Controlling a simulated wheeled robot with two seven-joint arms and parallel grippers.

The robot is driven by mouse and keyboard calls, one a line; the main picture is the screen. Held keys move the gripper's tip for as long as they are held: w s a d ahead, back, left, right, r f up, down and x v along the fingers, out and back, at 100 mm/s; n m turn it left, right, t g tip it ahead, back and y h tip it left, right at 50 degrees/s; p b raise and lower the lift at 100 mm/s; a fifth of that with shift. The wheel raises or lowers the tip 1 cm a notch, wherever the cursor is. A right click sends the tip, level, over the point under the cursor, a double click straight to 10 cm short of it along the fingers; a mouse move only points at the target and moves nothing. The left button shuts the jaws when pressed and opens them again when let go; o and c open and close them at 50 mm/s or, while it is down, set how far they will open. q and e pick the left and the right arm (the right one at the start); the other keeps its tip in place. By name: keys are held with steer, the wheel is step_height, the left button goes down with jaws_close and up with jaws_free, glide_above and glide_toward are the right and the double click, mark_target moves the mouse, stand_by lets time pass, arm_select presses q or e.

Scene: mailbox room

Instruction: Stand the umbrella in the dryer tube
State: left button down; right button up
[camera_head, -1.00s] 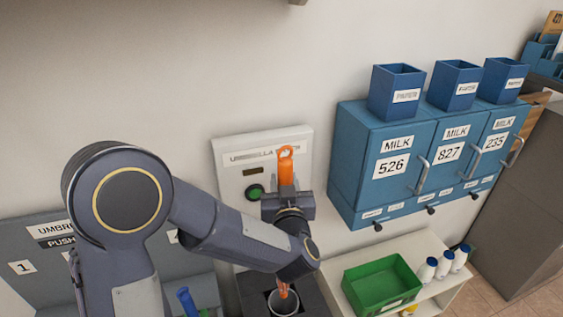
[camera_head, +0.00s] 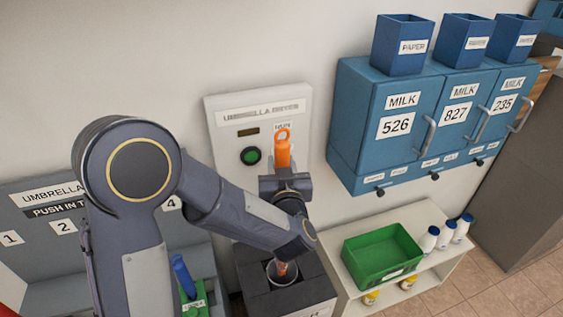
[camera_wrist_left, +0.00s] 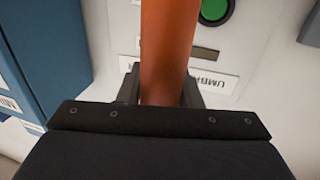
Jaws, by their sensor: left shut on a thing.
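The orange umbrella (camera_head: 283,152) is upright in my left gripper (camera_head: 285,186), with its looped handle at the top. In the left wrist view the umbrella (camera_wrist_left: 163,50) runs between the fingers of my left gripper (camera_wrist_left: 160,88), which is shut on it. Its lower end shows below my wrist, at the mouth of the dryer tube (camera_head: 272,283). I cannot tell how deep the tip is. The tube is a grey round opening in a dark box. The umbrella dryer panel (camera_head: 231,118) with a green button (camera_head: 250,156) is on the wall behind. My right gripper is not in view.
Blue milk boxes (camera_head: 383,120) with handles hang on the wall to the right. Below them a white shelf (camera_head: 335,268) holds a green crate (camera_head: 360,262) and several bottles. A grey umbrella rack (camera_head: 40,245) with a blue-handled umbrella (camera_head: 183,275) stands at the left.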

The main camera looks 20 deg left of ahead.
arm_select(q)
step_height(320, 180, down, 29)
steer(key=b, duration=2.5)
steer(key=shift+f+b, duration=0.15)
steer(key=shift+b, duration=0.15)
steer(key=c, duration=0.9)
jaws_free()
steer(key=shift+c, duration=0.2)
steer(key=p+v, duration=0.1)
steer(key=v, duration=0.7)
steer(key=shift+w, duration=0.1)
